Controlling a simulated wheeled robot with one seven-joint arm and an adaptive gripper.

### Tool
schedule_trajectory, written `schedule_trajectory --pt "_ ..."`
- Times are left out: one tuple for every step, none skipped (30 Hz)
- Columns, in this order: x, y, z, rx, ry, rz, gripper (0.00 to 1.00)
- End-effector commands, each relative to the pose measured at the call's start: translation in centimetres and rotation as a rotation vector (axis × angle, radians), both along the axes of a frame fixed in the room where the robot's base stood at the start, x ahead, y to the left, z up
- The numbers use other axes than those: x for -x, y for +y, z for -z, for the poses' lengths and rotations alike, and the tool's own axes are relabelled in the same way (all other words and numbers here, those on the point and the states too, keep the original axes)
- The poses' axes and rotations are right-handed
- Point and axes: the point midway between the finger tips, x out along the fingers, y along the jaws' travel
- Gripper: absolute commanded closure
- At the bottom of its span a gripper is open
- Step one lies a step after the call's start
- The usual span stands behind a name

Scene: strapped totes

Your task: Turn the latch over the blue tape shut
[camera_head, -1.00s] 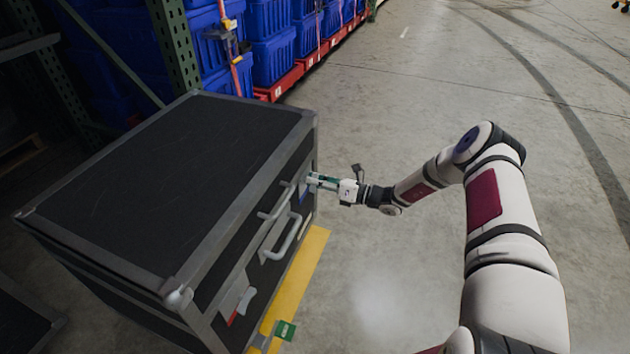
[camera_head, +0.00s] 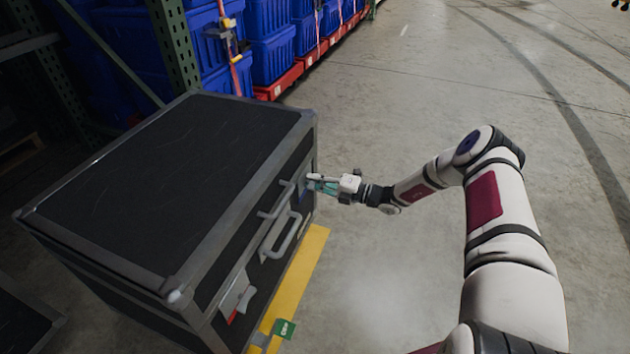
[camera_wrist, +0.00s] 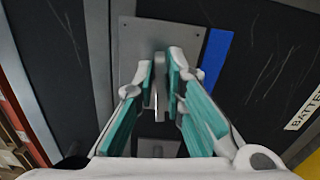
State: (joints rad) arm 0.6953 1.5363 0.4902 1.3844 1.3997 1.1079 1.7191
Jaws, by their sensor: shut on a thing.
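The black case (camera_head: 160,190) has two latches on its front face. The latch (camera_wrist: 160,88) by the blue tape (camera_wrist: 216,55) is a grey metal tab standing out from a grey plate (camera_wrist: 133,50). My gripper (camera_head: 314,182) is at this far latch in the head view, which hides most of it. In the wrist view my gripper's teal-lined fingers (camera_wrist: 162,78) stand on both sides of the tab and are shut on it. The blue strip lies on the case just right of the plate in the wrist view.
A grey handle (camera_head: 282,236) sticks out between the latches. The near latch (camera_head: 245,302) has red tape beside it. Yellow floor marking (camera_head: 305,270) runs along the case.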

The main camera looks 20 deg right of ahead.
Motion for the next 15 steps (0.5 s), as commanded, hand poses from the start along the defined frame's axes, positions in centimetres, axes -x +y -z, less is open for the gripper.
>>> schedule_trajectory --pt "0.05 -0.09 0.15 -0.012 0.022 0.001 1.00" --pt "0.05 -0.10 0.17 -0.021 0.034 0.001 1.00" --pt "0.05 -0.10 0.18 -0.032 0.049 0.001 1.00" --pt "0.05 -0.10 0.18 -0.039 0.058 0.001 1.00" --pt "0.05 -0.10 0.19 -0.046 0.069 0.001 1.00" --pt "0.05 -0.10 0.20 -0.054 0.079 0.001 1.00" --pt "0.05 -0.10 0.21 -0.059 0.087 0.001 1.00" --pt "0.05 -0.10 0.22 -0.064 0.093 0.001 1.00" --pt "0.05 -0.10 0.22 -0.069 0.100 0.001 1.00" --pt "0.05 -0.10 0.23 -0.072 0.104 0.001 1.00" --pt "0.05 -0.11 0.23 -0.075 0.108 0.001 1.00" --pt "0.05 -0.11 0.23 -0.078 0.113 0.001 1.00" --pt "0.05 -0.11 0.24 -0.081 0.116 0.001 1.00" --pt "0.05 -0.11 0.24 -0.082 0.117 0.001 1.00" --pt "0.05 -0.11 0.24 -0.083 0.119 0.001 1.00"
